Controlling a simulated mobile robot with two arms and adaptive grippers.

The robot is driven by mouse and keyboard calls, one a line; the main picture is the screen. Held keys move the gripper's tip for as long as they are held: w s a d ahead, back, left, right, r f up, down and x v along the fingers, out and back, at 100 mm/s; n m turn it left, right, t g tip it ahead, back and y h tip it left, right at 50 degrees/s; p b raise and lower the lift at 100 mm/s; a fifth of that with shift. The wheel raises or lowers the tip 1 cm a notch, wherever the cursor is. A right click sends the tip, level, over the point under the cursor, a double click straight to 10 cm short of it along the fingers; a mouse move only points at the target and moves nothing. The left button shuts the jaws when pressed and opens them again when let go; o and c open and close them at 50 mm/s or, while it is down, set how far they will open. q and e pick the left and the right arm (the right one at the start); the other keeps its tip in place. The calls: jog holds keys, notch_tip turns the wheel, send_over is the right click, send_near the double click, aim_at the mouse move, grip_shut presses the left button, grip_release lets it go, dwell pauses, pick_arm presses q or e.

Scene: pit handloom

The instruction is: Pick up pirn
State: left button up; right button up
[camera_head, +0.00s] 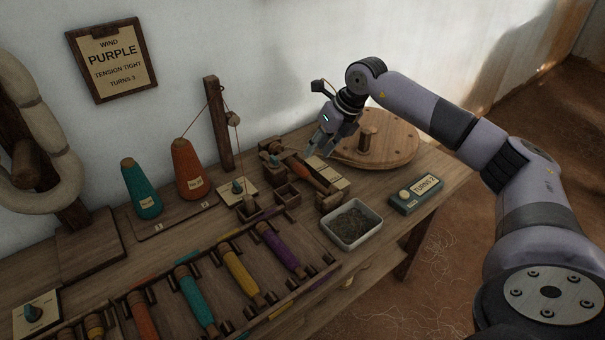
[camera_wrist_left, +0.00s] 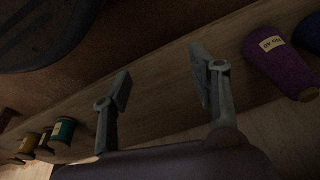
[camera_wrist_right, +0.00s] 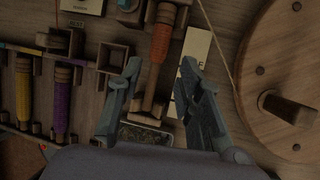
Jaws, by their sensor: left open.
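An orange-wound pirn (camera_head: 300,173) sits in the wooden winder, and it also shows in the right wrist view (camera_wrist_right: 160,42). Purple (camera_head: 282,248), yellow (camera_head: 243,275), teal (camera_head: 197,300) and orange (camera_head: 143,318) pirns lie side by side in the front rack. The purple one (camera_wrist_right: 62,100) and yellow one (camera_wrist_right: 24,90) also show in the right wrist view. My right gripper (camera_head: 320,150) is open and empty above the winder. Its fingers (camera_wrist_right: 160,75) appear either side of the winder's wooden shaft. My left gripper (camera_wrist_left: 161,75) is open and empty; the head view does not show it.
A round wooden wheel (camera_head: 385,150) stands behind the winder. A white tray (camera_head: 351,240) and a "TURNS" box (camera_head: 416,194) are near the front edge. Teal (camera_head: 141,200) and orange (camera_head: 187,180) cones stand by an upright post (camera_head: 218,130). A purple cone (camera_wrist_left: 278,68) shows in the left wrist view.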

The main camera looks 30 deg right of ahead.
aim_at(304, 168)
jog(key=b+x, duration=0.1)
jog(key=x, duration=0.8)
jog(key=shift+w+a+f, duration=0.1)
jog(key=shift+f, duration=0.05)
pick_arm(q)
jog(key=r, duration=0.4)
jog(key=shift+w+r, duration=0.15)
jog(key=shift+w, duration=0.25)
pick_arm(e)
grip_shut()
